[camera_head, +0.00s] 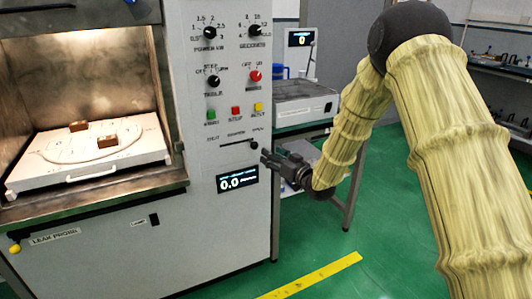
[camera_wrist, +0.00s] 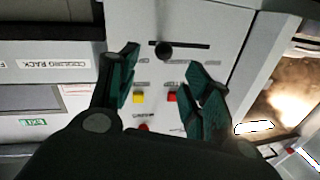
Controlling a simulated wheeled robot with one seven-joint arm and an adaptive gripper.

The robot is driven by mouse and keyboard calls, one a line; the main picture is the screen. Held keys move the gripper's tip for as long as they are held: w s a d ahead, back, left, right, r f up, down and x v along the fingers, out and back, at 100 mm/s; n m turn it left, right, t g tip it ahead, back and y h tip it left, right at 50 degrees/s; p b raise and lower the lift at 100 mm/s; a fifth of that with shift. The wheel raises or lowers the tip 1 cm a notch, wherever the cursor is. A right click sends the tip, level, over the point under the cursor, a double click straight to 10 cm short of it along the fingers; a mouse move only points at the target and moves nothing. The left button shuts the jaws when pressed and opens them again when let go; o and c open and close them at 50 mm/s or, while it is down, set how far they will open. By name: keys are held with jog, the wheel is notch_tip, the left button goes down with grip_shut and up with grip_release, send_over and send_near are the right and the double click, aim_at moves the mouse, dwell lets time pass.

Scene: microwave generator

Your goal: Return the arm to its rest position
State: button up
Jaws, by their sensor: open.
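My arm (camera_head: 440,120), in a pale yellow sleeve, reaches in from the right in the head view and bends down toward the microwave generator's control panel (camera_head: 228,95). My gripper (camera_head: 268,157) is beside the panel's slider knob (camera_head: 254,146), above the small display reading 0.0. In the wrist view my gripper (camera_wrist: 165,72) is open and empty, its dark green fingers spread apart. The slider knob (camera_wrist: 165,49) shows between and beyond the fingertips, at the slot's left part there. I cannot tell whether a finger touches the knob.
The open chamber at left holds a white tray (camera_head: 85,172) with two brown blocks (camera_head: 106,139). Green, red and yellow buttons (camera_head: 236,111) sit above the slider. A bench (camera_head: 305,103) stands behind my gripper. Green floor (camera_head: 390,240) with a yellow stripe is clear below.

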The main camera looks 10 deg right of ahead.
jog(key=shift+s+d, duration=0.35)
jog(key=shift+s, duration=0.3)
jog(key=s+d+f+m+g+h, duration=0.1)
jog(key=s+f+m+g+h, duration=0.15)
jog(key=s+f, duration=1.05)
jog(key=s+d+f+m+g+h, duration=0.1)
jog(key=s+d+f+g+h, duration=0.2)
jog(key=s+f, duration=1.05)
jog(key=s+f+g+h, duration=0.2)
jog(key=s+f+g, duration=0.2)
jog(key=s+f, duration=0.55)
jog(key=s+d+f+g+h, duration=0.1)
jog(key=s+f+g, duration=0.2)
jog(key=s, duration=0.9)
jog(key=s+d+f+g, duration=0.2)
jog(key=s+f+g, duration=0.1)
jog(key=s, duration=0.8)
notch_tip(320, 180, up, 14)
jog(key=p, duration=1.4)
jog(key=shift+s+a+f, duration=0.15)
jog(key=shift+s, duration=0.3)
